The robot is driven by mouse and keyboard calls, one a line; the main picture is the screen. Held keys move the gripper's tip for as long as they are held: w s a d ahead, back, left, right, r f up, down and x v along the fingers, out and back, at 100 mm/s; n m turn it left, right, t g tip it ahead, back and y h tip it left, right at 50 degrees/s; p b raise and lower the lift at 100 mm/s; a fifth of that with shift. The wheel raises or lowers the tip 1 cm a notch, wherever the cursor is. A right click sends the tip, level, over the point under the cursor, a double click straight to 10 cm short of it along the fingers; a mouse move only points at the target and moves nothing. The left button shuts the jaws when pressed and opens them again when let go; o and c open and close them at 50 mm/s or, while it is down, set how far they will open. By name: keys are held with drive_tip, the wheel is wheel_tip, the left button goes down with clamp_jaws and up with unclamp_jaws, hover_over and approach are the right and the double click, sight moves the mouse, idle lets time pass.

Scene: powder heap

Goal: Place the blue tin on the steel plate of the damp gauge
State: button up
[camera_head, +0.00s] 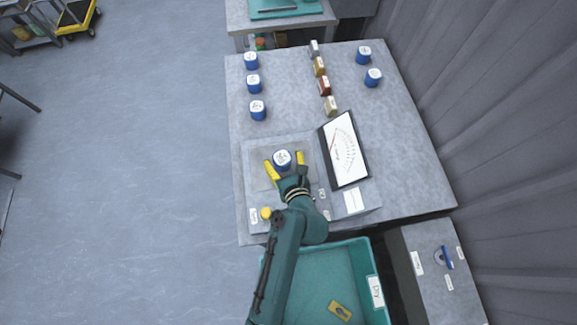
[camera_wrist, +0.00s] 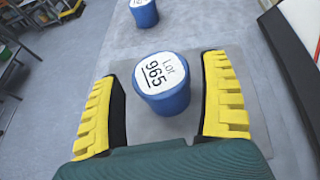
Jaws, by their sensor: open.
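A blue tin (camera_head: 282,159) with a white lid stands upright on the steel plate (camera_head: 258,174) of the damp gauge. In the wrist view the tin (camera_wrist: 162,84) has a lid reading "Lot 965". My gripper (camera_head: 285,166) is open, with a yellow finger on each side of the tin. In the wrist view there is a gap between the tin and each finger of my gripper (camera_wrist: 165,110). The gauge's dial (camera_head: 344,150) stands to the right of the plate, with a red needle near the left of its scale.
Several other blue tins (camera_head: 254,84) stand at the back left and back right of the table (camera_head: 290,85). A row of small coloured blocks (camera_head: 324,86) runs between them. A teal bin labelled "Dry" (camera_head: 310,285) is in front, with a yellow piece (camera_head: 340,311) inside.

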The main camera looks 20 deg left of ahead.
drive_tip(key=v, duration=0.7)
drive_tip(key=shift+s+d+r+p, duration=0.1)
drive_tip(key=shift+s+d+p, duration=0.15)
drive_tip(key=shift+p, duration=0.15)
drive_tip(key=w+d+r+n+t+h, duration=0.1)
drive_tip(key=w+d+r+n+t, duration=0.25)
drive_tip(key=r+n, duration=0.6)
drive_tip(key=w+d+r+n+t+h, duration=0.25)
drive_tip(key=w+r+n, duration=0.2)
drive_tip(key=r, duration=0.95)
drive_tip(key=s+d+r+n+t+h, duration=0.2)
drive_tip(key=s+d+r+n, duration=0.1)
drive_tip(key=r, duration=0.5)
drive_tip(key=s+d+r+n+t+h, duration=0.2)
drive_tip(key=d+r+n, duration=0.1)
drive_tip(key=r+n, duration=0.3)
drive_tip(key=s+d+r+n+t+h, duration=0.2)
drive_tip(key=s+d+r+n, duration=0.1)
drive_tip(key=r, duration=0.7)
drive_tip(key=shift+s+d+r+n, duration=0.15)
drive_tip(key=shift+s+d+n, duration=0.25)
drive_tip(key=shift+n, duration=0.5)
drive_tip(key=shift+w+d, duration=0.1)
